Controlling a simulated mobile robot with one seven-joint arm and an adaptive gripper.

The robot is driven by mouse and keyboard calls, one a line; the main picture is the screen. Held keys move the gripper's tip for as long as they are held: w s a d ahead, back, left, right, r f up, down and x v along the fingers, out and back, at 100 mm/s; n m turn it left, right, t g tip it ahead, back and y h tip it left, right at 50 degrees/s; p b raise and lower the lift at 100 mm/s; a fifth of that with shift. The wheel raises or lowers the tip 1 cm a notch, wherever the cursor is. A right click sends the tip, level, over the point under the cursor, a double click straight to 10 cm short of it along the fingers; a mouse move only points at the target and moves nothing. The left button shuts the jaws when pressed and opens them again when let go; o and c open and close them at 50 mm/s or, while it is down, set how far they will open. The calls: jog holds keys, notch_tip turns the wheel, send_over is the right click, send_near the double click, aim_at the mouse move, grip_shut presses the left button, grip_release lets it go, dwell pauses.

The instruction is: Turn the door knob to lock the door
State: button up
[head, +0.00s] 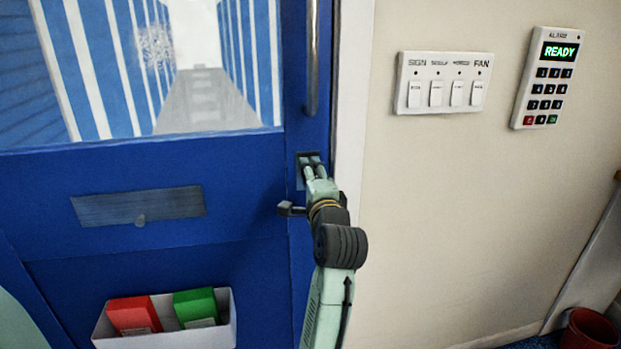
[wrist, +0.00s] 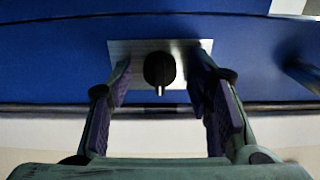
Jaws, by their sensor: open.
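The blue door (head: 60,225) fills the left of the head view and appears shut. Near its right edge is a metal lock plate (head: 299,184), which also shows in the wrist view (wrist: 130,47). The dark round door knob (wrist: 159,68) stands out from the middle of this plate, with a small pale tab pointing down in the wrist view. My gripper (head: 312,164) is at the plate and hides the knob in the head view. In the wrist view my gripper (wrist: 163,82) is open, one finger on each side of the knob, with visible gaps.
A white bin (head: 160,341) with red and green boxes hangs low on the door. Switches (head: 445,82) and a keypad (head: 546,80) are on the wall.

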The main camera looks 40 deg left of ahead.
jog(key=v, duration=1.2)
dwell(0.5)
